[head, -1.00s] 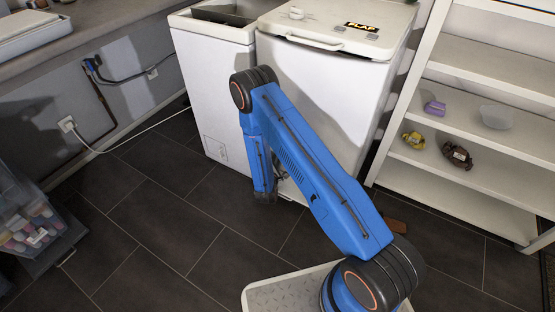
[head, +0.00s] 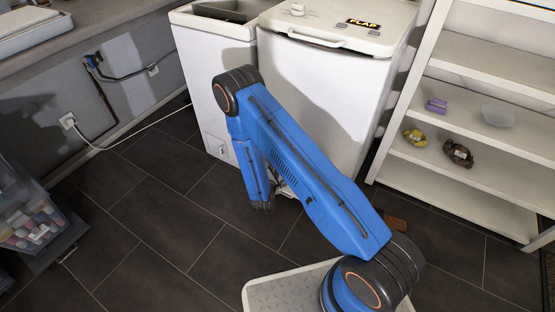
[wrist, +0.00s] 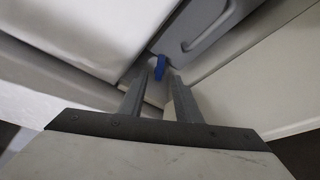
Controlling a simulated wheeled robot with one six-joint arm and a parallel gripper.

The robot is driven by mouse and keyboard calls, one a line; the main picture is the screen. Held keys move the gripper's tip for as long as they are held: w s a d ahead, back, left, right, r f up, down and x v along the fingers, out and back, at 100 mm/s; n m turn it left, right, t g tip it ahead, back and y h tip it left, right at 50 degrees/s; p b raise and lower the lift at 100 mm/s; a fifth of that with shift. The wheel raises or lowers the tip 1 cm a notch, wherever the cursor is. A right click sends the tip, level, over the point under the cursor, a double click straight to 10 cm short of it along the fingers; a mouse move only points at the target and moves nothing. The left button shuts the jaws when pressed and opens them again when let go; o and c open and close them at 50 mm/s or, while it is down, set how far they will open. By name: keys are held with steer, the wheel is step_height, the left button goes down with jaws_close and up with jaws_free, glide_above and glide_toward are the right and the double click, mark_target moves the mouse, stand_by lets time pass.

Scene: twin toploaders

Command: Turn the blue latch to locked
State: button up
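The blue latch (wrist: 160,67) shows in the wrist view as a small upright tab at the lower corner of a grey panel (wrist: 203,28). My gripper (wrist: 159,80) is open, with one grey finger on each side of the view. The latch appears just beyond the fingertips, in line with the gap between them. I cannot tell whether either finger touches it. In the head view the latch does not show, and my gripper is mostly hidden behind my blue arm, low in front of the toploaders.
Two white toploaders stand side by side: the left one (head: 205,75) is open on top, the right one (head: 340,95) has a closed lid marked FLAP. White shelves (head: 470,120) stand at the right, a bin of bottles (head: 40,225) at the left.

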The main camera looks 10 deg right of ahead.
steer(key=v, duration=1)
steer(key=shift+s+a, duration=0.15)
steer(key=shift+s, duration=0.15)
